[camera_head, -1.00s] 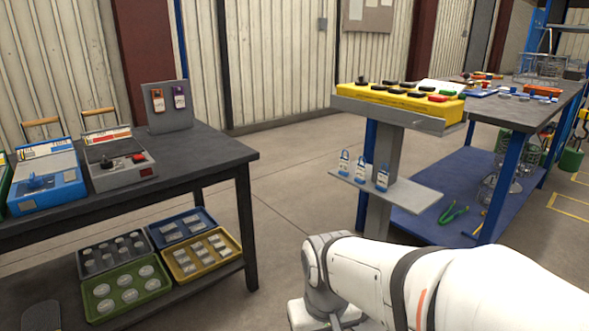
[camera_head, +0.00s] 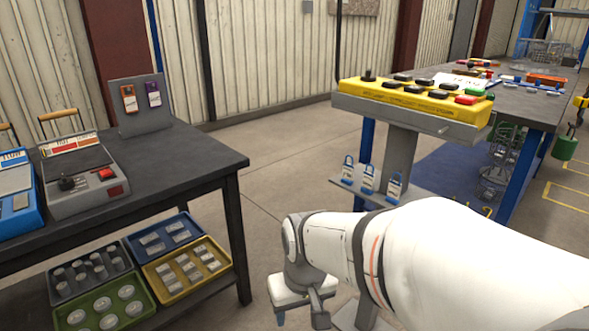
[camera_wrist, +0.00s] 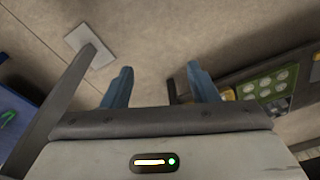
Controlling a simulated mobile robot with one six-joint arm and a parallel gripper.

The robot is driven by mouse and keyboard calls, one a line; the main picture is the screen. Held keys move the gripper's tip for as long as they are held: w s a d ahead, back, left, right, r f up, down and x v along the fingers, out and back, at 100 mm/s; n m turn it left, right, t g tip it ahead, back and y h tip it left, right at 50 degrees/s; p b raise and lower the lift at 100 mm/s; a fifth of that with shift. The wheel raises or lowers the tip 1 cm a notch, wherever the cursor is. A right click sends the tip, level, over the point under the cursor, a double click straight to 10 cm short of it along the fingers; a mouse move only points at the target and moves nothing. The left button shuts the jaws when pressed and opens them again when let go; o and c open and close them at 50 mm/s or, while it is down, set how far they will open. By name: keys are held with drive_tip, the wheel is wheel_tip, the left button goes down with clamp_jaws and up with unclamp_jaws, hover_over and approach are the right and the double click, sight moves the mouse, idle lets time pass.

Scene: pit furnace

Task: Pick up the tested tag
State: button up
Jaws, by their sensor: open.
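Tags hang in two places, and their print is too small to tell which is the tested tag. Three white tags with blue tops (camera_head: 368,179) hang on a small grey shelf (camera_head: 342,191) below the yellow button box (camera_head: 410,99). An orange tag (camera_head: 129,98) and a purple tag (camera_head: 153,94) hang on a grey upright board (camera_head: 143,123) on the left table. My gripper is low in the head view, partly cut off by the lower edge. In the wrist view, my gripper (camera_wrist: 160,85) is open and empty above the floor, fingers apart.
The left dark table (camera_head: 190,165) carries a grey device (camera_head: 85,185) and a blue one (camera_head: 14,195). Trays with discs and plates, including a yellow tray (camera_head: 222,279), sit on its lower shelf. A blue-legged bench (camera_head: 520,110) stands at right. Bare floor (camera_head: 270,150) lies between.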

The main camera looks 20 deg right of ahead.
drive_tip(key=shift+o, duration=0.4)
drive_tip(key=w+r+m+t+p, duration=0.1)
drive_tip(key=w+r+p, duration=0.1)
drive_tip(key=w+p, duration=0.2)
drive_tip(key=w, duration=0.3)
drive_tip(key=shift+w+r+m+t+p, duration=0.3)
drive_tip(key=shift+r+m, duration=0.05)
drive_tip(key=shift+m, duration=0.05)
drive_tip(key=w+d+r+m+t+h+p, duration=0.1)
drive_tip(key=w+d+m+t+h+p, duration=0.4)
drive_tip(key=w+p, duration=0.95)
drive_tip(key=m+g+h+p, duration=0.2)
drive_tip(key=m+h+p, duration=0.5)
drive_tip(key=h+p, duration=0.55)
approach(395, 191)
drive_tip(key=d, duration=0.1)
drive_tip(key=p+x, duration=0.2)
drive_tip(key=x, duration=0.5)
drive_tip(key=shift+w+d, duration=0.25)
drive_tip(key=shift+w, duration=0.05)
